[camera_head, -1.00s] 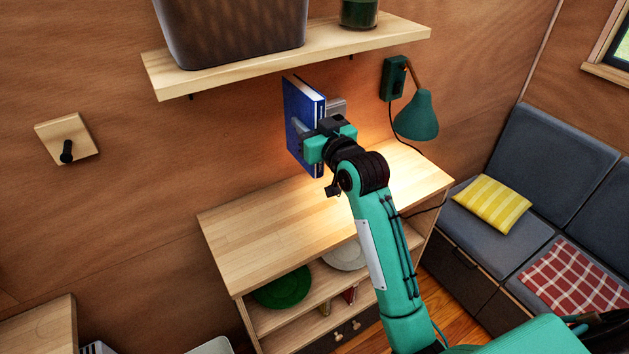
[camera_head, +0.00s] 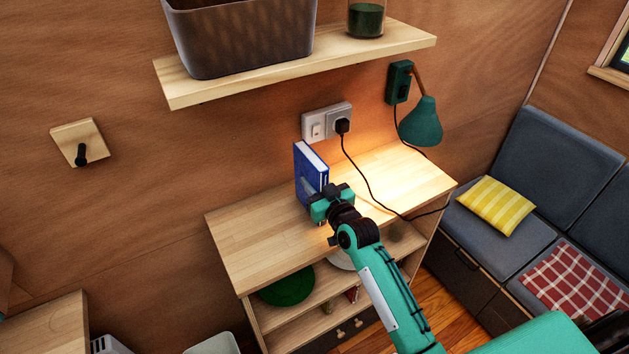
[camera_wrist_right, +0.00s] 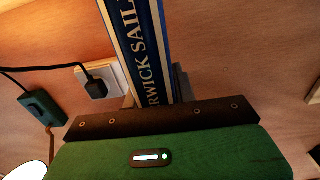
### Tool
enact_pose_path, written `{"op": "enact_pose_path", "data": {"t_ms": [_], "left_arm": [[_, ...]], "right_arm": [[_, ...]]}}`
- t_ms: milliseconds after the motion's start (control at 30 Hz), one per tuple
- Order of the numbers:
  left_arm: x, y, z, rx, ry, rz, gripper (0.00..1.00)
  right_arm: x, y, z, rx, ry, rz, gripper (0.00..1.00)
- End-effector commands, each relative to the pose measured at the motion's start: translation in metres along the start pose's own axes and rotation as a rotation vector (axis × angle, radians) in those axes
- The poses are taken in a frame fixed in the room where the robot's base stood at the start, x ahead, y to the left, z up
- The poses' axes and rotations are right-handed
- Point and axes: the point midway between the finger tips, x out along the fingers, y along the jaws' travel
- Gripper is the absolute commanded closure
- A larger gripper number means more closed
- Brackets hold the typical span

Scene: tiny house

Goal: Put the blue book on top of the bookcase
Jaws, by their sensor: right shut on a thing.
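The blue book (camera_head: 310,174) is upright in my right gripper (camera_head: 318,196), at the top of the bookcase (camera_head: 262,232). I cannot tell whether its lower edge touches the wood. My right gripper is shut on the book, gripping it low from the front. In the right wrist view the book's spine (camera_wrist_right: 145,50) rises from between the fingers, with lettering partly hidden by the gripper body. The bookcase has a pale wooden top and open shelves. My left gripper is not in view.
A wall shelf (camera_head: 350,52) with a dark basket (camera_head: 240,35) and a jar (camera_head: 366,18) hangs above. A socket with a plug (camera_head: 328,122) and cord is behind the book. A green lamp (camera_head: 421,122) is to the right. The bookcase top is otherwise clear except for the cord.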

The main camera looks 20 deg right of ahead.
Motion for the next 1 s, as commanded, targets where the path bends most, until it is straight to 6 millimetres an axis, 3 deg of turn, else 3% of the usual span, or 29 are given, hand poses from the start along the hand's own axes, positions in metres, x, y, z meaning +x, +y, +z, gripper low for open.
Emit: {"op": "enact_pose_path", "data": {"t_ms": [367, 400, 500, 833, 1000], "left_arm": [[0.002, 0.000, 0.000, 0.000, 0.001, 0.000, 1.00], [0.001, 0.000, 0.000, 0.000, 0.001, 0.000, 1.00], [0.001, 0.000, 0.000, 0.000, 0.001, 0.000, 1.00], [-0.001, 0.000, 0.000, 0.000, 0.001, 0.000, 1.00], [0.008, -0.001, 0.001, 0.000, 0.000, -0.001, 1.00]], "right_arm": [[0.000, 0.000, 0.003, -0.001, 0.004, 0.000, 1.00], [0.000, 0.000, 0.003, 0.000, 0.000, 0.000, 0.65], [0.000, 0.000, 0.003, 0.000, 0.000, 0.000, 0.51], [-0.001, 0.000, -0.001, 0.001, 0.001, 0.000, 0.51], [-0.022, 0.000, 0.004, -0.002, 0.000, 0.000, 0.51]]}}
